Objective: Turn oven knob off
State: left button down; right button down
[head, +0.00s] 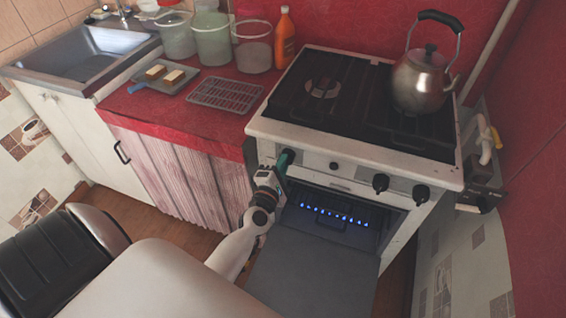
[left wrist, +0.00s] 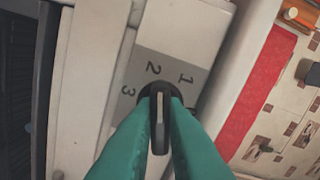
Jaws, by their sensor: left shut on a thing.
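The oven knob (left wrist: 158,118) is black with a pale pointer line. In the left wrist view it sits beside a grey scale marked 1, 2 and 3 on the white stove front. The green fingers of my left gripper (left wrist: 159,108) are shut on it, one on each side. In the head view my left gripper (head: 284,160) is at the left end of the stove's front panel and hides this knob. The stove (head: 350,160) has its oven door (head: 310,280) down, and a row of blue flames (head: 335,214) burns inside. My right gripper is not in view.
The lowered oven door sticks out below my left gripper. A metal kettle (head: 420,80) stands on the hob. The red counter (head: 200,122) left of the stove holds a rack (head: 225,95), jars and an orange bottle (head: 285,38).

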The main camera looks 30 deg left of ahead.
pick_arm(q)
jog(key=m+p, duration=0.8)
jog(key=m, duration=1.3)
jog(key=shift+m+p, duration=0.3)
jog(key=shift+p, duration=0.1)
jog(key=shift+m, duration=0.3)
jog(key=c, duration=1.5)
grip_release()
jog(key=b+v, duration=0.1)
jog(key=v, duration=1.1)
